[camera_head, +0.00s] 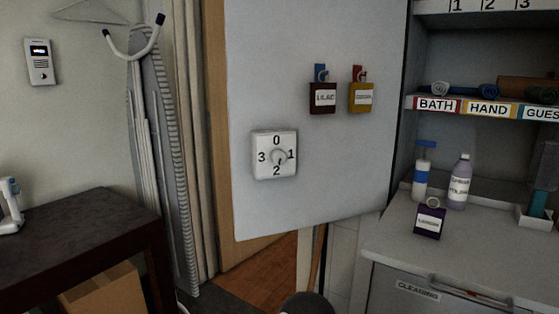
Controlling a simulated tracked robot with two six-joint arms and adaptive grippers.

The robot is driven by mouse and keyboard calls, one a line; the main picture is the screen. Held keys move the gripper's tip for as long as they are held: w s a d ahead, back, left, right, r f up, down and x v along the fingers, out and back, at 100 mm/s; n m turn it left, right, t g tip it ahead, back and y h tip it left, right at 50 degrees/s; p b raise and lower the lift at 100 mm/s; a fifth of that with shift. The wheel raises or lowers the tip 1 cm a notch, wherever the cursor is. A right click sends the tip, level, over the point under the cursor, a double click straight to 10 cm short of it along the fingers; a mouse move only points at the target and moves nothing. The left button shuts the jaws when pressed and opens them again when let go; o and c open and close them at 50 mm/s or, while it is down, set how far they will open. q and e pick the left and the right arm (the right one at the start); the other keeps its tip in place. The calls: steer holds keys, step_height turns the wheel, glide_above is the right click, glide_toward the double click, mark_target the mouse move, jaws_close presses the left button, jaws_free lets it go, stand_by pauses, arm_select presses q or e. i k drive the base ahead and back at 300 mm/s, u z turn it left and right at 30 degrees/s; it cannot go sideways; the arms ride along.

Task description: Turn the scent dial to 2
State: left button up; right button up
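The scent dial (275,155) is a white square plate on a pale grey upright panel (330,190). It has 0 at the top, 1 at the right, 2 at the bottom and 3 at the left. A small round knob (278,157) sits at its centre. A tiny dark mark shows on the knob's lower right side, but it is too small to tell the exact setting. Nothing touches the dial. Neither of my grippers is in view.
A purple tag (429,219) and two bottles stand on the right counter (390,235). A dark table (75,235) is at left. Space before the panel is clear.

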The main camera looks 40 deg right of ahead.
mark_target(278, 156)
steer(key=z, duration=2.9)
steer(key=k, duration=0.1)
steer(key=u, duration=1.6)
